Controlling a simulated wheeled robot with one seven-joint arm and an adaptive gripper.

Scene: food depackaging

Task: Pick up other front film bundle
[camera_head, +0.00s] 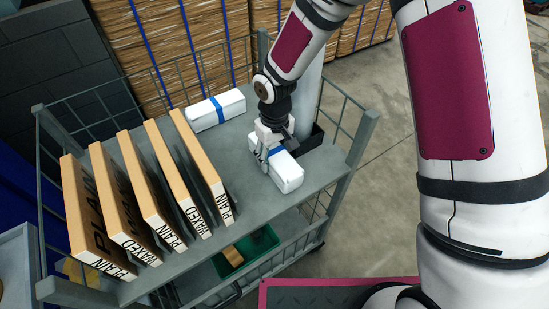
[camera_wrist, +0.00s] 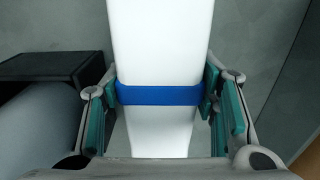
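The front film bundle (camera_head: 287,175) is a white block with a blue band, lying on the cart's top shelf. It also shows in the wrist view (camera_wrist: 160,40), running up the middle with its blue band (camera_wrist: 160,95) across it. My gripper (camera_head: 267,155) is over it from above, one finger on each side. In the wrist view my gripper (camera_wrist: 160,97) has its teal finger pads against both sides at the band, with no clear gap. The bundle appears to be resting on the shelf. Another white bundle with a blue band (camera_head: 205,115) lies farther back on the shelf.
Several upright boxes marked PLAIN or WAXED (camera_head: 150,215) stand along the left of the cart shelf (camera_head: 255,205). A dark box (camera_head: 313,138) is close behind the bundle; it shows at left in the wrist view. A green bin (camera_head: 262,243) sits below. Wire sides enclose the cart.

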